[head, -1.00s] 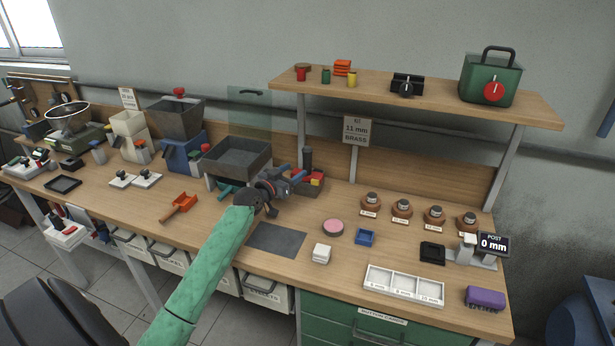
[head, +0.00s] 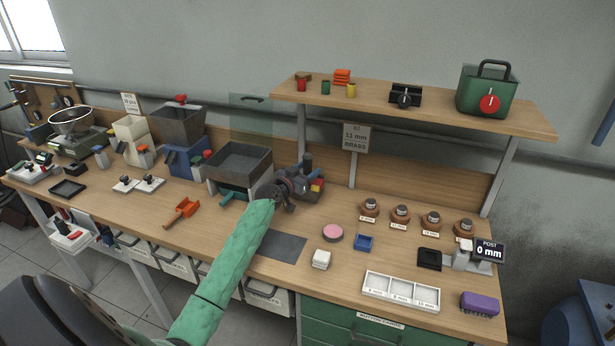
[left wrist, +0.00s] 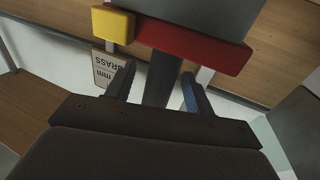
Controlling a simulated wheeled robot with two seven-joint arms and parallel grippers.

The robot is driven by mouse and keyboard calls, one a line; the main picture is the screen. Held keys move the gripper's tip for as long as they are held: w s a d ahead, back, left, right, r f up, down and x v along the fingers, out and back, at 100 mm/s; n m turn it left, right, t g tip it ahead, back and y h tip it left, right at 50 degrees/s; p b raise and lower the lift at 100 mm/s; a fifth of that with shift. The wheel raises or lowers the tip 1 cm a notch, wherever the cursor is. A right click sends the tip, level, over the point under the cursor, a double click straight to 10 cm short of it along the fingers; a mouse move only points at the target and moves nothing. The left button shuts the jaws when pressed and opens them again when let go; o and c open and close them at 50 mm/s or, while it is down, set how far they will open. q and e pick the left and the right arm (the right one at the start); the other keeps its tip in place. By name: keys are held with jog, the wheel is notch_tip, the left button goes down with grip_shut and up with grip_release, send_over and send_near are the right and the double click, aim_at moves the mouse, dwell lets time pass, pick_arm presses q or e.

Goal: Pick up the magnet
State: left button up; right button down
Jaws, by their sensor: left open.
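I cannot tell for sure which thing is the magnet. A dark upright post (head: 307,160) stands at the back of the bench by a red and yellow block (head: 317,185). My left gripper (head: 296,186) is open right beside it, and its wrist hides part of the base there. In the left wrist view the dark post (left wrist: 161,78) lies between the two open fingers (left wrist: 155,88), with no clear contact. The red bar (left wrist: 185,42) and yellow block (left wrist: 113,24) are just beyond the fingertips. My right gripper is not in view.
A grey open-topped bin (head: 238,166) stands close left of my gripper. A shelf (head: 420,112) hangs above, with a sign (head: 357,138) under it. A dark mat (head: 277,246), pink disc (head: 333,232), blue tray (head: 364,242) and white tray (head: 401,291) lie in front and to the right.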

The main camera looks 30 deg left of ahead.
pick_arm(q)
jog(key=shift+w, duration=0.15)
grip_shut()
jog(key=shift+r, duration=0.1)
